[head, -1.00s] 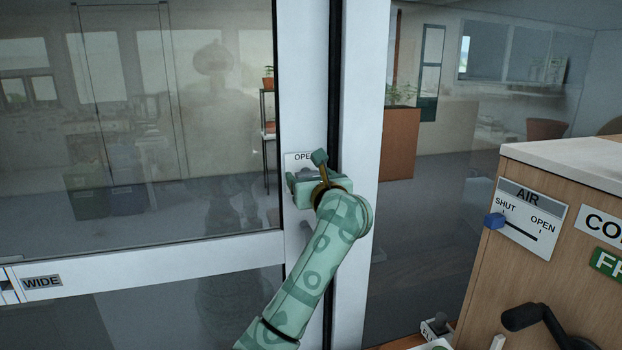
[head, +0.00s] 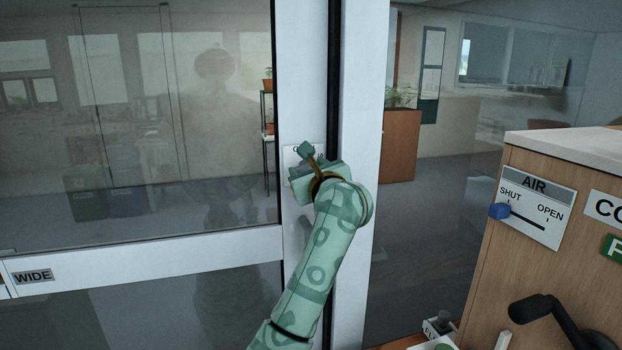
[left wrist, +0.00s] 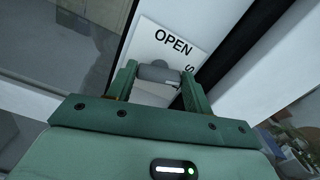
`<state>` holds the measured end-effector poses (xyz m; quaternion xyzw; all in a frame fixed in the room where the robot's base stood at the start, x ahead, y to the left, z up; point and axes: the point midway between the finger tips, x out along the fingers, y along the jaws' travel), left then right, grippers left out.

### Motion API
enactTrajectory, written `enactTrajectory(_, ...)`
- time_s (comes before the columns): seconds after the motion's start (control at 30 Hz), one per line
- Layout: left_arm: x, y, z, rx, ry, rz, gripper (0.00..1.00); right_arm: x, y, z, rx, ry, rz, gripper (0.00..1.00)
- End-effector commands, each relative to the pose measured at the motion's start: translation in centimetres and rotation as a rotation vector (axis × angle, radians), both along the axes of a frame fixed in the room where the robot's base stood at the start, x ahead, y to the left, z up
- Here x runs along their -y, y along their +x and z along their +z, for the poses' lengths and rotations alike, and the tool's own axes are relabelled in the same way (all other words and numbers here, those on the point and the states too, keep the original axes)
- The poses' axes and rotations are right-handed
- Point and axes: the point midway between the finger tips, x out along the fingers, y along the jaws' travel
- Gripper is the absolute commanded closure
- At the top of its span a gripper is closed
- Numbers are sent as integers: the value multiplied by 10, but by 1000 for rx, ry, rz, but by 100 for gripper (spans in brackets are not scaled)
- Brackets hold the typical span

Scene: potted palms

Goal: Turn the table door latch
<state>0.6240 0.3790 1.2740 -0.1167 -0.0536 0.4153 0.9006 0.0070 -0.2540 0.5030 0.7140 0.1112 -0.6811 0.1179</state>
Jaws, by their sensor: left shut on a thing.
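The latch (left wrist: 158,72) is a grey rounded knob on a white plate (left wrist: 184,36) marked OPEN, with a second label partly hidden. The plate is on the white door frame. My green left gripper (left wrist: 160,78) has its two fingers on either side of the latch and is shut on it. In the head view my left gripper (head: 300,180) is tilted against the frame and hides the latch and most of the plate. My right gripper is in neither view.
A glass door (head: 140,130) with a WIDE label (head: 33,276) is at the left. At the right stands a wooden cabinet (head: 500,270) with a blue AIR slider (head: 499,211) at its SHUT end and a black crank (head: 530,310). Plants and furniture show through the glass.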

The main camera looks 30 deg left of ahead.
Motion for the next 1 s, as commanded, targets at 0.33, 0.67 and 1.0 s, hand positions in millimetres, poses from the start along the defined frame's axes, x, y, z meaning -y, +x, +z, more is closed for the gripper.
enactTrajectory(0.33, 0, 1, -9, 245, -215, -1, 72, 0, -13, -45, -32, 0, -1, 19)
enactTrajectory(0.67, -1, 0, -10, 483, -418, 0, 72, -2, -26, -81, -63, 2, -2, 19)
enactTrajectory(1.0, -2, 0, -11, 723, -623, 1, 72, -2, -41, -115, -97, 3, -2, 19)
